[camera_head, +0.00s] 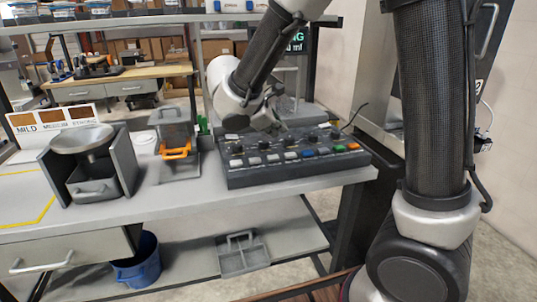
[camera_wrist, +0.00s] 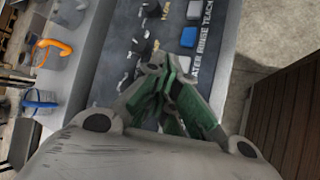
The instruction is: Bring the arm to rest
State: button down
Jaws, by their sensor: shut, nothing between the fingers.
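My gripper (camera_head: 270,122) is above the back part of the dark control panel (camera_head: 295,175) on the bench in the head view. Its fingers are partly blurred there against the panel's knobs. In the wrist view my gripper (camera_wrist: 162,72) is shut and empty, with green pads on its fingers. The panel (camera_wrist: 120,45) lies beyond the fingertips, with a row of coloured buttons and black knobs. I cannot tell whether the fingertips touch the panel. My arm comes down from the top of the head view to the gripper.
Left of the panel stand a dispenser with an orange handle (camera_head: 176,152) and a grey unit with a round bowl (camera_head: 82,139). A blue bucket (camera_head: 137,262) and a grey caddy (camera_head: 242,253) are below the bench (camera_head: 215,198). Open floor shows at right in the wrist view.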

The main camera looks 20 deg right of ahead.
jog(key=s+d+f+m+g+y, duration=0.1)
jog(key=s+d+m+g+y, duration=0.4)
jog(key=s, duration=0.7)
jog(key=s+d+r+m+t+y, duration=0.1)
jog(key=s+d+r+m+t, duration=0.1)
jog(key=s+d+r+m, duration=0.2)
jog(key=s+d+r+m+t+y, duration=0.1)
jog(key=s+d+r+m+t, duration=0.1)
jog(key=s+d+m, duration=0.3)
jog(key=s+r+m, duration=0.1)
jog(key=s+m, duration=0.1)
jog(key=s, duration=0.2)
jog(key=shift+s+d+r, duration=0.15)
jog(key=shift+s+r, duration=0.15)
jog(key=shift+r, duration=0.05)
